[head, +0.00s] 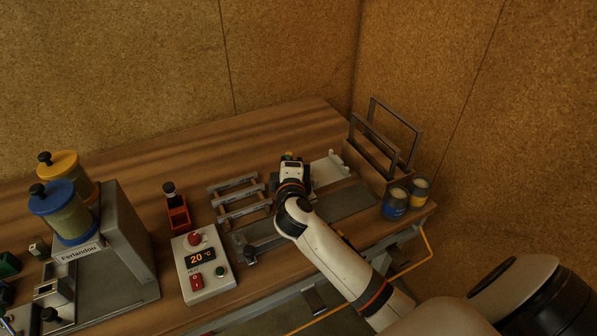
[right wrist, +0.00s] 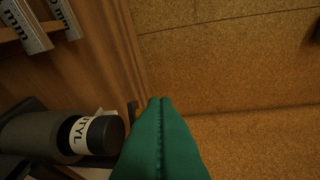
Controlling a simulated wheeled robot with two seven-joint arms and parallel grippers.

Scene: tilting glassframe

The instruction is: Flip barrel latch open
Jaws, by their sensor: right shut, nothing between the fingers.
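My right gripper (head: 291,165) reaches over the fixture on the table in the head view; the wrist hides its fingertips there. In the right wrist view its green fingers (right wrist: 160,103) are pressed together, with nothing between them. A dark grey cylinder (right wrist: 40,135) with a black end and a white band partly reading "TYL" lies to the left of the fingers. I cannot tell whether they touch, or whether this is part of the barrel latch. I cannot clearly make out the latch in the head view. My left gripper is not in view.
A rack of grey bars (head: 238,186) stands left of my right gripper. Behind it to the right are upright frames (head: 394,125) in a wooden holder and two tins (head: 395,203). A control box (head: 202,268) reading 20 °C is at the front. Cork walls close off the back and right.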

